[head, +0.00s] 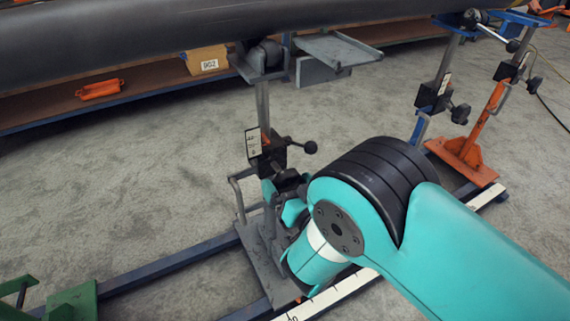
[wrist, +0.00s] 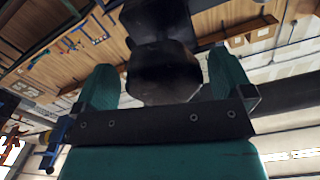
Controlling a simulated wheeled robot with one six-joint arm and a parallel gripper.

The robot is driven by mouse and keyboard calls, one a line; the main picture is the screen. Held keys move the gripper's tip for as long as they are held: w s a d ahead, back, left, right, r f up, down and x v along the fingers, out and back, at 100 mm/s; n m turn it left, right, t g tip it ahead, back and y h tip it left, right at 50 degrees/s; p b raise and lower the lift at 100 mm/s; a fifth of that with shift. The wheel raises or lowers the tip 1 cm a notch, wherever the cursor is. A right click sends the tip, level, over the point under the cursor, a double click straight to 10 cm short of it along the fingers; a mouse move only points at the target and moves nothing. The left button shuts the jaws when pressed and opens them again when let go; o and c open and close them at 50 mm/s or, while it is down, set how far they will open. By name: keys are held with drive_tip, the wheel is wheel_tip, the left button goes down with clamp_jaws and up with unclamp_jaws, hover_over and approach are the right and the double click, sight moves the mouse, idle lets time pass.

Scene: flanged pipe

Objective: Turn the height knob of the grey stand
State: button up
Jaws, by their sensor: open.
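The grey stand (head: 262,105) rises in the middle of the head view, under the large dark pipe (head: 180,30). A black clamp block with a white scale label (head: 253,142) and a ball-ended lever (head: 310,147) sits on its column. My gripper (head: 280,194) is open at the stand just below this block, partly hidden by my wrist. A dark knob (head: 288,178) shows there. In the wrist view a large dark knob (wrist: 163,75) lies between the two teal fingers of my gripper (wrist: 162,68), with gaps showing beside it. Whether a finger touches it I cannot tell.
A blue stand (head: 440,85) and an orange stand (head: 485,125) are at the right. A dark blue floor rail (head: 150,270) runs past the grey stand's base. A green part (head: 75,303) is at lower left. Carpet (head: 110,180) left of the stand is clear.

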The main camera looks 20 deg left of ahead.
drive_tip(key=shift+w+a+r+p, duration=0.2)
drive_tip(key=shift+w+a+p, duration=0.35)
drive_tip(key=shift+p, duration=0.6)
drive_tip(key=shift+a+f, duration=0.15)
drive_tip(key=shift+a, duration=0.1)
drive_tip(key=c, duration=0.9)
